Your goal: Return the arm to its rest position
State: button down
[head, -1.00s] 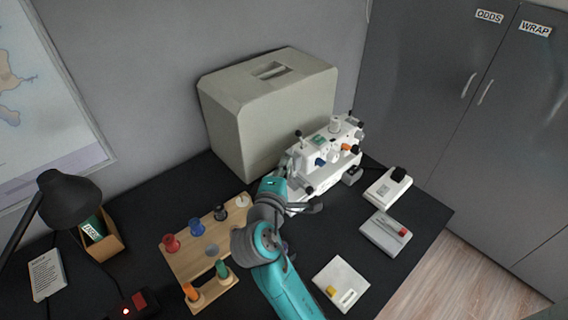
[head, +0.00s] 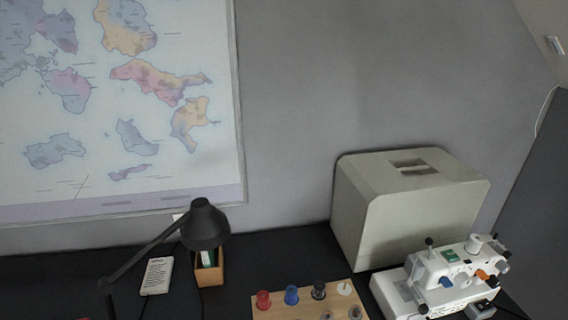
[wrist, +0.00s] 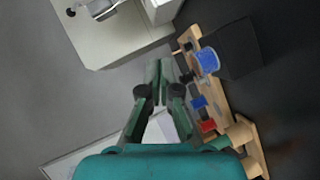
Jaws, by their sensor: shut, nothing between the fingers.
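My gripper (wrist: 160,72) shows in the wrist view with its green fingers together and nothing between them. It is above the desk area, with the wooden spool rack (wrist: 222,112) to its right in that view. My arm and gripper are out of the head view. I cannot tell from these frames how near the arm is to its rest pose.
A large beige case (head: 400,215) stands on the black desk against the wall. A white sewing machine (head: 455,275) is at its right front. The rack (head: 285,312) with spools lies front centre. A black lamp (head: 205,225) stands left.

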jog(key=s+f, duration=0.1)
jog(key=s, duration=0.2)
jog(key=s+a+f+m+y, duration=0.1)
jog(key=s, duration=0.1)
jog(key=s+a+f+y, duration=0.1)
jog(key=s, duration=0.2)
jog(key=shift+s+m, duration=0.3)
jog(key=s, duration=0.2)
jog(key=s+a+m+y, duration=0.1)
jog(key=s, duration=0.2)
jog(key=s+m+y, duration=0.1)
jog(key=s, duration=0.1)
jog(key=shift+s+a, duration=0.25)
jog(key=shift+s, duration=0.1)
jog(key=s+r+m, duration=0.6)
jog(key=s+m, duration=0.1)
jog(key=s, duration=0.5)
jog(key=shift+s+a, duration=0.2)
jog(key=shift+s, duration=0.15)
